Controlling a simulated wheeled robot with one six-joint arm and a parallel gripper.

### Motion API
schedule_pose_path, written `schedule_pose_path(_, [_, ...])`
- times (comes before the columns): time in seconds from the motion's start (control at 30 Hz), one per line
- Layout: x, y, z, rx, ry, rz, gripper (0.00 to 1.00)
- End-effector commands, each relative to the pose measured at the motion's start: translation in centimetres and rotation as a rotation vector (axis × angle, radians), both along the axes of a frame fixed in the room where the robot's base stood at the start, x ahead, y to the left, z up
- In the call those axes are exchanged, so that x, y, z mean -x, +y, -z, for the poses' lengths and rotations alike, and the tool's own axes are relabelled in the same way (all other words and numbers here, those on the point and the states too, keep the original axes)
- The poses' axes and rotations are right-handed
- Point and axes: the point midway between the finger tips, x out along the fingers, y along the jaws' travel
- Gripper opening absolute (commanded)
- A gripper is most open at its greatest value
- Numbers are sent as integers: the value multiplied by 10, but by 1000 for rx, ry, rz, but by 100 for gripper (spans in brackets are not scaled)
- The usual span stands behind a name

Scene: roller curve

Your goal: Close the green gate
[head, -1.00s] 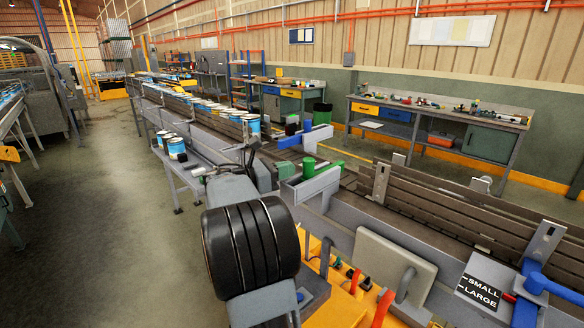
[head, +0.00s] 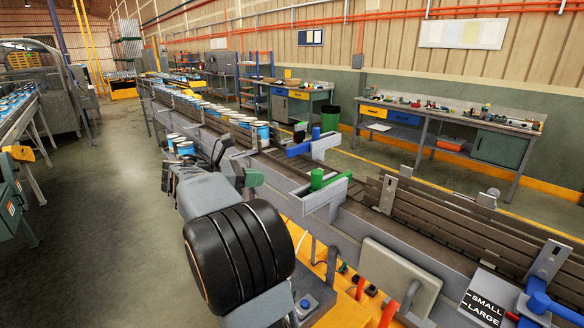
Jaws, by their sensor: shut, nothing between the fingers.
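The green gate (head: 325,192) is a pale bar with green edging and a green upright knob (head: 317,179). It sits at the side of the roller line, left of the slatted curve section. Its bar slants across the near edge of the line. My gripper (head: 222,150) is dark and small in the view, shut and empty. It is to the left of the gate, apart from it, close to the cans on the line. My own arm hides part of the near side of the line.
A blue gate (head: 312,147) with a blue knob stands just beyond the green one. Blue-and-white cans (head: 262,134) line the conveyor behind my gripper. A SMALL/LARGE sign (head: 484,297) and a blue handle (head: 545,300) are at lower right. Open floor lies left.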

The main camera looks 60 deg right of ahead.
Motion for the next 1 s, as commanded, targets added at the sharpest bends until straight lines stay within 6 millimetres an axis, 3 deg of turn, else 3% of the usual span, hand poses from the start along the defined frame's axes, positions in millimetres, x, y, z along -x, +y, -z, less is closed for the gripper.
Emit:
schedule_pose_path(0.03, [1,-1,-8,-19,-13,0,0])
schedule_pose_path(0.17, [6,-9,-4,-38,-25,0,0])
schedule_pose_path(0.7, [55,-86,21,-37,-24,0,0])
schedule_pose_path(1.0, [70,-111,21,-36,-24,-2,0])
